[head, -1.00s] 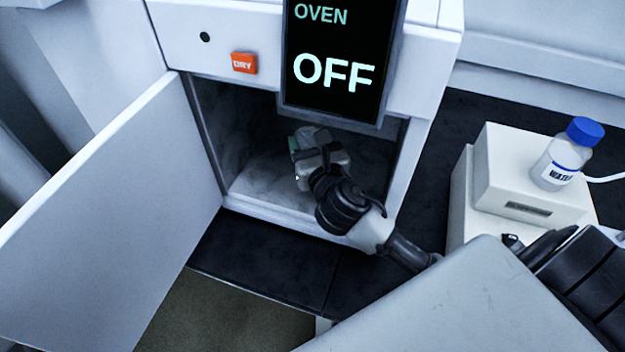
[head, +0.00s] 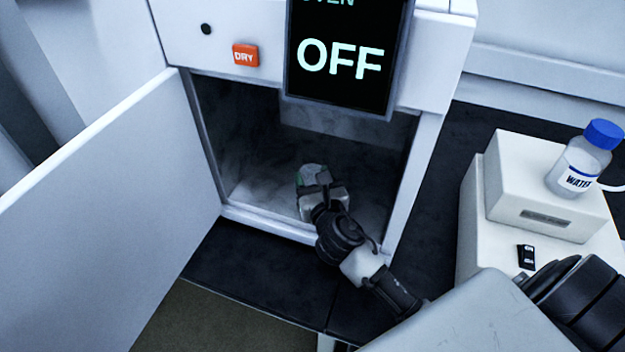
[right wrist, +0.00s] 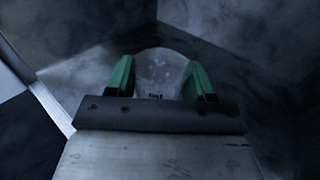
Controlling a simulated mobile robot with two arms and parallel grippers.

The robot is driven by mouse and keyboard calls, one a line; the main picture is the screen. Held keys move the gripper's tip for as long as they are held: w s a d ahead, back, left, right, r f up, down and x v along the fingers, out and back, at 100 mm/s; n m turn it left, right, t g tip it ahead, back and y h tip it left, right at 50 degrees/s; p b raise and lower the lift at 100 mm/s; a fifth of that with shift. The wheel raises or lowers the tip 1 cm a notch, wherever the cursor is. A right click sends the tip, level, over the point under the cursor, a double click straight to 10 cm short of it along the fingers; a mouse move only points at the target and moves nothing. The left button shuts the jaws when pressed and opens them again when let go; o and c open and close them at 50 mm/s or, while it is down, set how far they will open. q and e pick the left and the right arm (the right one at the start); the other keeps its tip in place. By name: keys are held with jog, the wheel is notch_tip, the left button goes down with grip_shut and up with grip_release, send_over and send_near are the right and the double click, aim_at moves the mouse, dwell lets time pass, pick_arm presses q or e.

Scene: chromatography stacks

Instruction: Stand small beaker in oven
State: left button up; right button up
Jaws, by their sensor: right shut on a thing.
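The oven (head: 226,210) stands with its door (head: 110,205) swung open to the left. Its display (head: 345,55) reads OFF. My right gripper (head: 314,180) reaches through the opening, low over the oven floor near the front. In the right wrist view, its green fingers (right wrist: 160,82) are shut on the small beaker (right wrist: 158,65), a clear glass with dark marks. In the head view the beaker (head: 306,178) is mostly hidden by the gripper. I cannot tell whether its base touches the oven floor. My left gripper is not in view.
An orange DRY button (head: 245,55) sits on the oven front. To the right, a white device (head: 545,215) carries a water bottle (head: 583,160) with a blue cap. The oven's side walls and front sill are close around my right arm. The oven interior otherwise looks empty.

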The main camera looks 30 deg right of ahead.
jog(key=o, duration=0.5)
jog(key=shift+f, duration=0.1)
jog(key=o, duration=0.5)
jog(key=shift+c, duration=0.2)
jog(key=shift+r, duration=0.25)
jog(key=s+a+b, duration=0.1)
jog(key=s+a, duration=0.1)
jog(key=s, duration=1)
